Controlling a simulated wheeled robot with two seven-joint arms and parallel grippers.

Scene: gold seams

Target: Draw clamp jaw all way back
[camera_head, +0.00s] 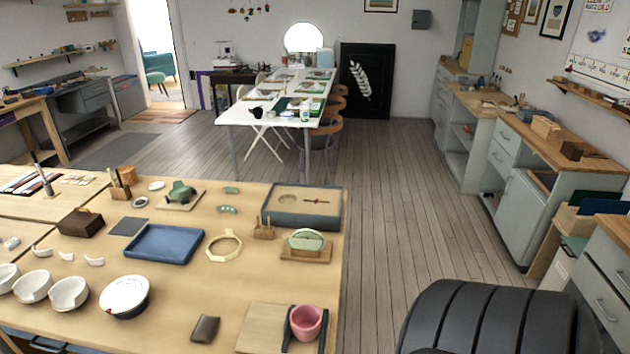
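A pale wooden board (262,328) lies at the front right corner of the near table. At its right end two dark upright pieces (290,322) stand on either side of a pink cup (306,321), and they look like the clamp and its jaws. The cup sits upright between them. I cannot tell which piece is the moving jaw or whether either touches the cup. Neither of my grippers is in view.
The near wooden table (190,320) also holds a blue tray (163,244), a wooden ring (223,246), a grey box (302,220), a green piece on a wooden stand (306,241), a small dark block (205,329) and several white bowls (70,293).

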